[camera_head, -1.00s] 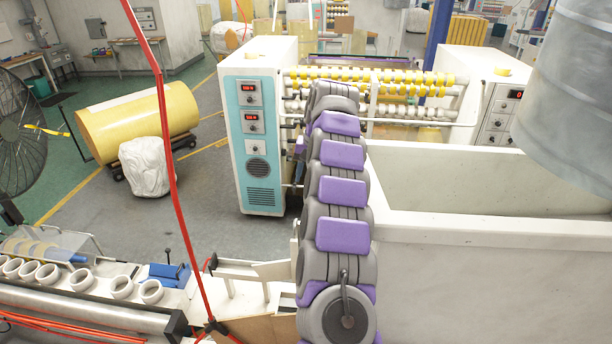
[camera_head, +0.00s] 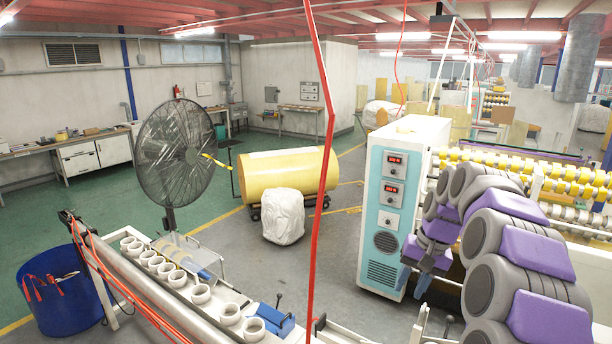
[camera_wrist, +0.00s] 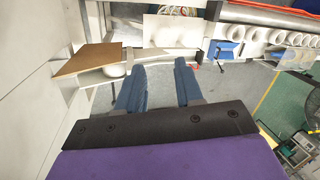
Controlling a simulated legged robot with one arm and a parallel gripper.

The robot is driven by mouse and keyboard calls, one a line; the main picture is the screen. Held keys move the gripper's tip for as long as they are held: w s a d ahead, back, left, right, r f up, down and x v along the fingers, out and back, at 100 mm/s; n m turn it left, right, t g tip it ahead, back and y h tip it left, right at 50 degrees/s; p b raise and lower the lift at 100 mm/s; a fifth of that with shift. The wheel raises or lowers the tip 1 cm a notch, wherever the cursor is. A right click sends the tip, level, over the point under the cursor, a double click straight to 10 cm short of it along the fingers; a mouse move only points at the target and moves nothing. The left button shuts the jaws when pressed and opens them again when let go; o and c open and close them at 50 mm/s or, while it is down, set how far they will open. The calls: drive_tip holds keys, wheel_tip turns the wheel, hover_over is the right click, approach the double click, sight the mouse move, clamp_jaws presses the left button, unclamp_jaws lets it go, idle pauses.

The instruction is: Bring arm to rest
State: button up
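My arm (camera_head: 520,235), grey with purple pads, is bent at the right of the head view. Its end with my gripper (camera_head: 425,262) hangs low in front of the teal and white machine cabinet (camera_head: 392,228). In the wrist view my gripper (camera_wrist: 157,78) shows two dark blue fingers spread apart with nothing between them. Grey floor shows beyond and between the fingers. The finger detail is small in the head view.
A bench with several white rings (camera_head: 180,280) runs along the front left. A blue bin (camera_head: 62,292) holds tools. A fan (camera_head: 176,153), a yellow roll (camera_head: 288,172) and a white wrapped bundle (camera_head: 283,216) stand behind. Yellow-ringed rollers (camera_head: 560,172) lie right. A red cord hangs mid-view.

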drive_tip(key=s+a+f+n+g+h+b, duration=0.1)
drive_tip(key=s+a+f+b, duration=0.3)
drive_tip(key=s, duration=0.5)
drive_tip(key=s+a+f+n+b, duration=0.1)
drive_tip(key=s+a+f+b, duration=0.25)
drive_tip(key=s+f, duration=0.35)
drive_tip(key=s+a+f+n+g+h+b, duration=0.1)
drive_tip(key=s+a+f+b, duration=0.25)
drive_tip(key=s, duration=0.65)
drive_tip(key=s+d+f+b, duration=0.1)
drive_tip(key=s+f+b, duration=0.4)
drive_tip(key=s+f, duration=0.5)
drive_tip(key=s, duration=0.4)
drive_tip(key=shift+d+f+n+h+b, duration=0.15)
drive_tip(key=shift+f+n+h+b, duration=0.15)
drive_tip(key=shift+f+n+b, duration=0.1)
drive_tip(key=shift+c, duration=0.5)
